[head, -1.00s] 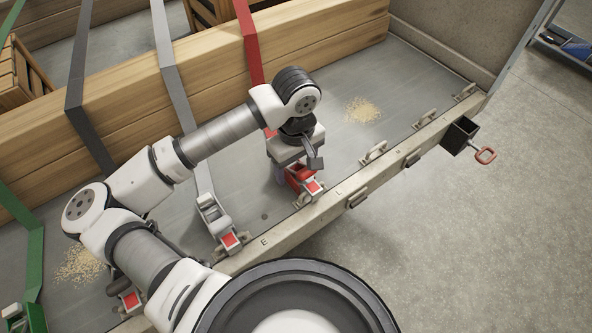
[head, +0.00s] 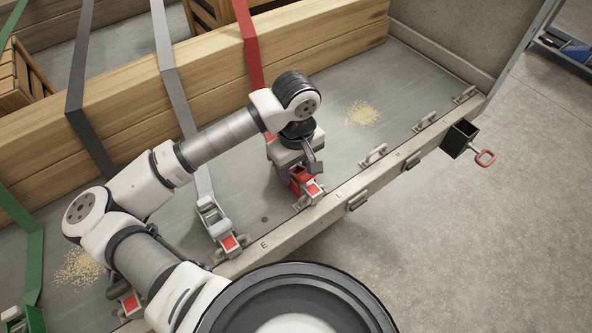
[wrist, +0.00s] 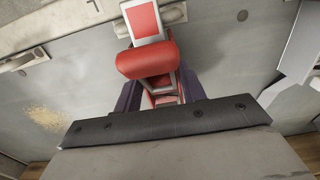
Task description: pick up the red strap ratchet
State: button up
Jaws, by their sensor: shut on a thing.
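The red strap ratchet (head: 302,182) sits at the trailer's edge rail, at the lower end of the red strap (head: 249,45). In the wrist view the ratchet (wrist: 145,62) shows its rounded red handle and a red and white plate beyond it. My gripper (head: 296,178) is down over the ratchet, with its dark fingers on either side, shut on it. In the wrist view the gripper (wrist: 157,97) has its fingertips partly hidden behind its own body and the ratchet. The ratchet's lower part is hidden there.
A grey-white ratchet (head: 213,216) on a grey strap stands to the left. Long timber beams (head: 130,105) lie behind. Empty rail brackets (head: 373,154) line the edge to the right. Sawdust (head: 362,111) lies on the open deck. A black box (head: 459,137) hangs outside the rail.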

aim_at(297, 170)
notch_tip(297, 170, up, 20)
jog(key=b, duration=0.1)
dwell(0.4)
jog(key=shift+w, duration=0.1)
